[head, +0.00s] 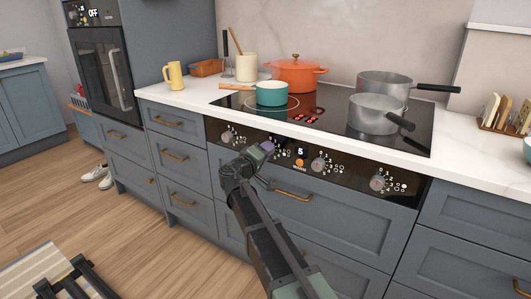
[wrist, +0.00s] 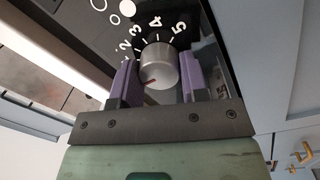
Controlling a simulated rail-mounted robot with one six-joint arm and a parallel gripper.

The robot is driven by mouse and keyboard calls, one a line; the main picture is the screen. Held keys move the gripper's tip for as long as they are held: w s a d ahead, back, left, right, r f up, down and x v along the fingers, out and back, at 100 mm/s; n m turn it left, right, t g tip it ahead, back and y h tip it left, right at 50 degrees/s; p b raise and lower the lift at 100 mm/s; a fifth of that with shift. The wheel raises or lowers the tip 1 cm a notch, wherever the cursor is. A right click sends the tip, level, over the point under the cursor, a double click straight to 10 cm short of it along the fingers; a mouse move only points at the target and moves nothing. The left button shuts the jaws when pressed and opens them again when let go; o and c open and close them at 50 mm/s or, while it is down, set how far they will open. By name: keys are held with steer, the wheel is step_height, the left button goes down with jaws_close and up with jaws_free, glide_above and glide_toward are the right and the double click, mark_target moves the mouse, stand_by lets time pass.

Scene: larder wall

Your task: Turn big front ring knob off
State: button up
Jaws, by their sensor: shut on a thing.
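A silver round control knob (wrist: 158,66) shows in the wrist view, with a red mark low on its face and the printed numbers 2 to 5 around it. The purple fingers of my gripper (wrist: 154,80) stand on both sides of it and are shut on it. In the head view my gripper (head: 262,148) reaches the black control panel (head: 345,172) at the second knob place from the left. The gripper hides that knob there. Ring labels are too small to read.
Other knobs sit at the panel's left (head: 227,136), right of my gripper (head: 318,165) and far right (head: 378,182). A lit display (head: 301,152) shows 5. Above are a teal pan (head: 272,94), an orange pot (head: 297,77) and two grey pans, the front one (head: 374,115) with its handle toward the edge.

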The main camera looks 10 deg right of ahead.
steer(key=o, duration=0.9)
steer(key=v, duration=1)
steer(key=shift+s+a, duration=0.3)
